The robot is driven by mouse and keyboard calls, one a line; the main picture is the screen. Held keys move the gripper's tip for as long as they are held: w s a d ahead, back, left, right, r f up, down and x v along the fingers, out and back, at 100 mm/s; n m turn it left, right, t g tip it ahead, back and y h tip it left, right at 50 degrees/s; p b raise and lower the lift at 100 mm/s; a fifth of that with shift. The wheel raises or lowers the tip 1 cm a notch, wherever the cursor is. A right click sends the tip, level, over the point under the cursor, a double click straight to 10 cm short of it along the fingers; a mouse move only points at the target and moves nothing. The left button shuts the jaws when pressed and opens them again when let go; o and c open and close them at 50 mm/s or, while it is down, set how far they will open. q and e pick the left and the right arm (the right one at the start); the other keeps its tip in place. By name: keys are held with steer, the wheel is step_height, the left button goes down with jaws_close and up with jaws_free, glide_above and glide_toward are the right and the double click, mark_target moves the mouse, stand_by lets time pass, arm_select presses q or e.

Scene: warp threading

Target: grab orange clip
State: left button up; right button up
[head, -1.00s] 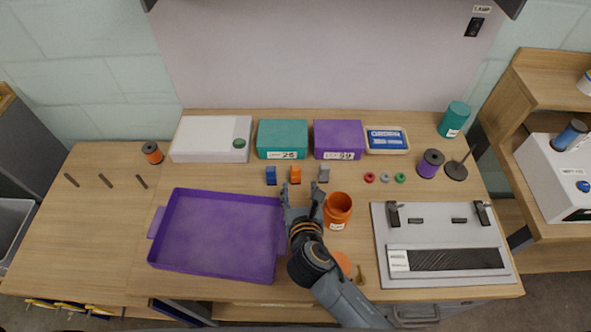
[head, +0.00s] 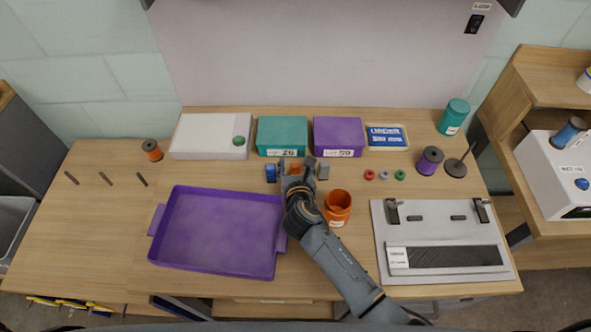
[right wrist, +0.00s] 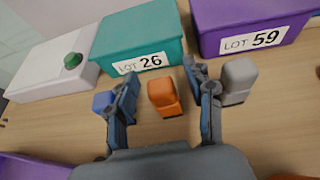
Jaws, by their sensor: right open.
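The orange clip (right wrist: 164,97) stands on the table between the open fingers of my right gripper (right wrist: 160,95) in the right wrist view, with a gap on each side. In the head view my right gripper (head: 297,172) reaches over the clip row, and the orange clip (head: 295,168) shows between its fingers. The blue clip (head: 271,172) is just left of the fingers and partly hidden behind the left finger in the right wrist view (right wrist: 103,102). The grey clip (head: 323,170) is just right, close to the right finger. My left gripper is not in view.
A teal box (head: 282,137) and a purple box (head: 339,137) stand behind the clips. A purple tray (head: 160,240) lies at left and an orange jar (head: 338,208) stands right of my wrist. Small rings (head: 384,175) and a grey board (head: 440,277) are further right.

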steer(key=c, duration=1.1)
steer(key=shift+o, duration=0.2)
steer(key=shift+r, duration=0.1)
